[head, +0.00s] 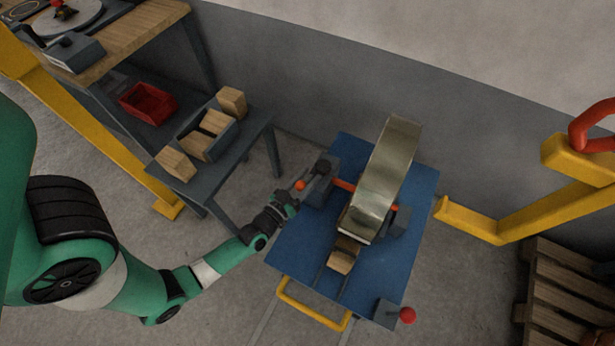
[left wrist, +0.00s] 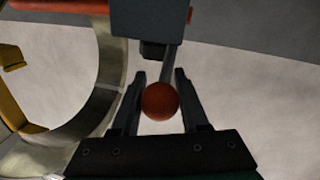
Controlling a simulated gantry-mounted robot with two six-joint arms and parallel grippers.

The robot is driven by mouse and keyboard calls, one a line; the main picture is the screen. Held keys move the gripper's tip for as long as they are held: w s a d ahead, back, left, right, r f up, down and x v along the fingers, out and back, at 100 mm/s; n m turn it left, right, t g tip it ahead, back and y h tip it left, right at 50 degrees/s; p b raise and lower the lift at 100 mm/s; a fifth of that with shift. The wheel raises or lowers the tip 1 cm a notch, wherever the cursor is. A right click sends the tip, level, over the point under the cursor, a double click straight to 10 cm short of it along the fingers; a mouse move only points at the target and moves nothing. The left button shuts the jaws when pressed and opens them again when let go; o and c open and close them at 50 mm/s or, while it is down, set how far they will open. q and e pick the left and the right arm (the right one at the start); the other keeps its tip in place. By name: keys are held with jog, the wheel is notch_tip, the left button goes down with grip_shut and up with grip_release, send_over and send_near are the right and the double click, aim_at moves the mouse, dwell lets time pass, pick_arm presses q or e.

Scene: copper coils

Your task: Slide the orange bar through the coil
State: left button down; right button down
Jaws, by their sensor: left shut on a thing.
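The coil (head: 383,180), a wide shiny metal band, stands on a blue cart top (head: 345,150). Its curved wall also shows at the left of the left wrist view (left wrist: 98,105). The orange bar (head: 343,184) shows between a grey block (head: 322,180) and the coil, and an orange piece shows on the coil's far right side; the coil hides the stretch between. In the left wrist view the bar (left wrist: 60,6) runs into the block. My left gripper (head: 292,193) is shut on a red-orange ball knob (left wrist: 159,101) on a dark lever at the block. My right gripper is out of view.
A wooden block (head: 342,257) lies on the cart in front of the coil. A red-knobbed lever (head: 407,315) stands at the cart's front right corner. A grey side table (head: 231,164) with wooden blocks stands left. Yellow rails (head: 500,230) and a pallet (head: 570,290) are at right.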

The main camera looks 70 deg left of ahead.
pick_arm(q)
jog(key=c, duration=0.7)
grip_release()
jog(key=shift+w+d, duration=0.1)
jog(key=shift+d, duration=0.05)
jog(key=shift+o, duration=1.3)
jog(key=shift+w+d, duration=0.1)
jog(key=shift+s, duration=0.2)
jog(key=p+v, duration=0.3)
jog(key=v, duration=0.7)
jog(key=shift+w+d+r, duration=0.1)
jog(key=shift+s+d+p, duration=0.2)
jog(key=shift+s+p, duration=0.2)
jog(key=shift+s, duration=0.3)
